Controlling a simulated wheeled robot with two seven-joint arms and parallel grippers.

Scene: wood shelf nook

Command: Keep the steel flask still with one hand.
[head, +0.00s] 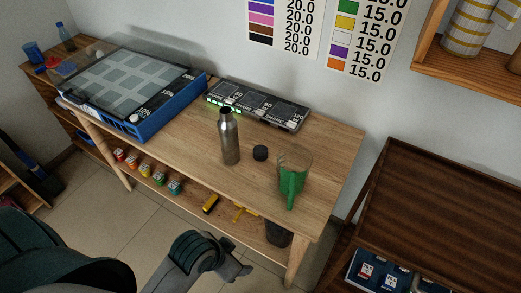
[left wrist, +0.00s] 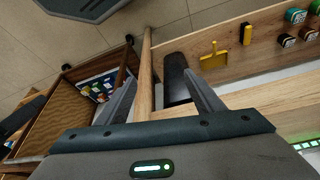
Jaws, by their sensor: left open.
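The steel flask (head: 229,140) stands upright and uncapped on the wooden table (head: 335,150) in the head view. A small black cap (head: 260,153) lies to its right. My left gripper (head: 240,270) is low in front of the table, well apart from the flask. In the left wrist view my left gripper (left wrist: 160,78) is open, with nothing held between its fingers. The flask does not show in that view. My right gripper is in neither view.
A black panel (head: 258,104) lies behind the flask, a blue-edged case (head: 128,128) to the left. The lower shelf holds small jars, yellow tools (head: 243,212) and a dark bin (head: 278,234).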

